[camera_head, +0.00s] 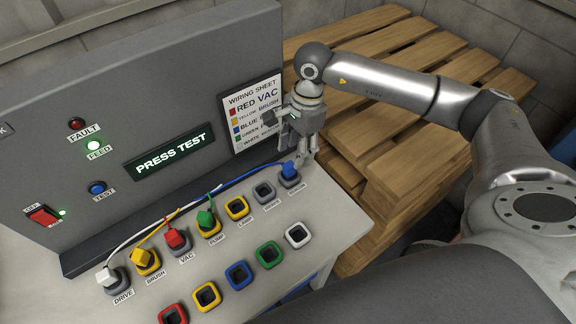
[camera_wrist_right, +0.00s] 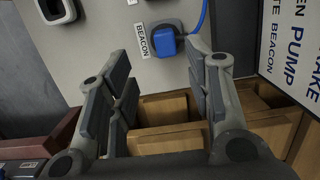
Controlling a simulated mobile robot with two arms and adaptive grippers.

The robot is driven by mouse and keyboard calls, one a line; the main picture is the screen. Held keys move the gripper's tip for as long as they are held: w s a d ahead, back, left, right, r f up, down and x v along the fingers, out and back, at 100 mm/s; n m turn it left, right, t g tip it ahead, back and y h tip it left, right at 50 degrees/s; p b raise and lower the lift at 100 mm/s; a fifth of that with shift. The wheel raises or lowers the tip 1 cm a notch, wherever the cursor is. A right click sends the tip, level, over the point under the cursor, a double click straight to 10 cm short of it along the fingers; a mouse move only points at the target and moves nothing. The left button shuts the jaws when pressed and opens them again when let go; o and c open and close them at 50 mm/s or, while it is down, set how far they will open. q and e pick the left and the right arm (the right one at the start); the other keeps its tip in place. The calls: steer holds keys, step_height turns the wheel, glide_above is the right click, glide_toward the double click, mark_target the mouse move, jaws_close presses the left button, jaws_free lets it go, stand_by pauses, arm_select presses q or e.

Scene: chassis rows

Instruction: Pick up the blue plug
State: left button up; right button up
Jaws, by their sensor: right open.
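The blue plug (camera_head: 289,169) sits in the grey socket labelled BEACON at the right end of the back row, with a blue cable running left from it. In the right wrist view the blue plug (camera_wrist_right: 164,42) is just beyond the fingertips, roughly between their lines. My right gripper (camera_head: 306,155) is open, close beside the plug at its upper right in the head view. Its two fingers (camera_wrist_right: 158,62) are apart in the wrist view, with nothing between them. I see no contact with the plug. My left gripper is not in view.
White (camera_head: 105,276), yellow (camera_head: 144,257), red (camera_head: 175,238) and green (camera_head: 205,218) plugs stand in the same row. Empty coloured sockets line the front. The chassis panel with its wiring sheet (camera_head: 252,112) rises behind. Wooden pallets (camera_head: 440,55) lie to the right.

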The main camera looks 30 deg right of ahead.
mark_target(289, 164)
steer(key=shift+a+f, duration=0.15)
steer(key=shift+f, duration=0.55)
steer(key=f, duration=0.1)
steer(key=a+f+p, duration=0.1)
steer(key=f, duration=0.1)
steer(key=f+p, duration=0.1)
steer(key=shift+w+a+f, duration=0.15)
steer(key=shift+w, duration=0.15)
steer(key=shift+f, duration=0.4)
steer(key=shift+c, duration=1.3)
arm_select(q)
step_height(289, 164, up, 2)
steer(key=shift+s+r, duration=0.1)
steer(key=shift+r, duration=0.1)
arm_select(e)
jaws_close()
steer(key=shift+r, duration=0.1)
